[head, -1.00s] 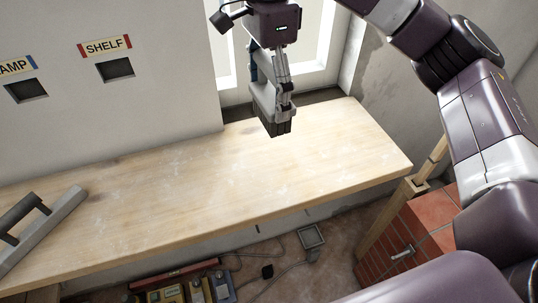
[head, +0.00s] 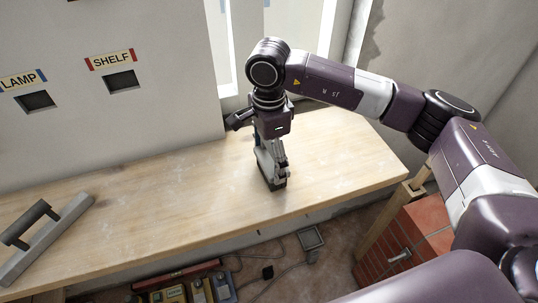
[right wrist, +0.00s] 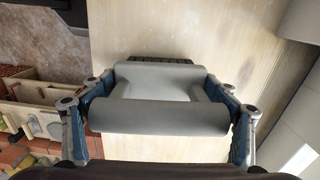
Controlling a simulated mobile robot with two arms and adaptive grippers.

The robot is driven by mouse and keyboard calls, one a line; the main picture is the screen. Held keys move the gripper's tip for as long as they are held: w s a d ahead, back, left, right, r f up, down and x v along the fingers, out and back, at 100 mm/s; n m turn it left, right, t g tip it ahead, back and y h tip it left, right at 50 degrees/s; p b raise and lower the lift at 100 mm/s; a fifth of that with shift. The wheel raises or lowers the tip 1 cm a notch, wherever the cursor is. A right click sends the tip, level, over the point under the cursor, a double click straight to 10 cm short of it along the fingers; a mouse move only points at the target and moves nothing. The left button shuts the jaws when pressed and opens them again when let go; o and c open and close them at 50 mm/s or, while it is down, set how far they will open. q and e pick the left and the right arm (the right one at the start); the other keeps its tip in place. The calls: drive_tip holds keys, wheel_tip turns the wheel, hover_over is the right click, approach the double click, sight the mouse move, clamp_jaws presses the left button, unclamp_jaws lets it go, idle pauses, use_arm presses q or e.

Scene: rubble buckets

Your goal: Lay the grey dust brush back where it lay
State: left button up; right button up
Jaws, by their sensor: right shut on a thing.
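The grey dust brush (right wrist: 160,100) is held between the fingers of my right gripper (right wrist: 160,108) in the right wrist view. Its dark bristles (right wrist: 160,60) show at the far side of its grey body. In the head view my right gripper (head: 271,165) points down over the wooden bench (head: 170,190), and the brush's dark lower end (head: 277,185) is at or just above the bench top. I cannot tell whether it touches the wood. My left gripper is in neither view.
A trowel-like float (head: 45,240) lies at the bench's left end. Wall slots labelled LAMP (head: 36,100) and SHELF (head: 122,81) are behind. The bench between float and brush is clear. Below are a toolbox (head: 185,285) and red bricks or tiles (head: 400,240).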

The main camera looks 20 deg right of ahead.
drive_tip(key=shift+f+b, duration=0.3)
drive_tip(key=shift+b, duration=0.15)
drive_tip(key=o, duration=1.5)
drive_tip(key=shift+c, duration=0.2)
drive_tip(key=shift+r, duration=0.1)
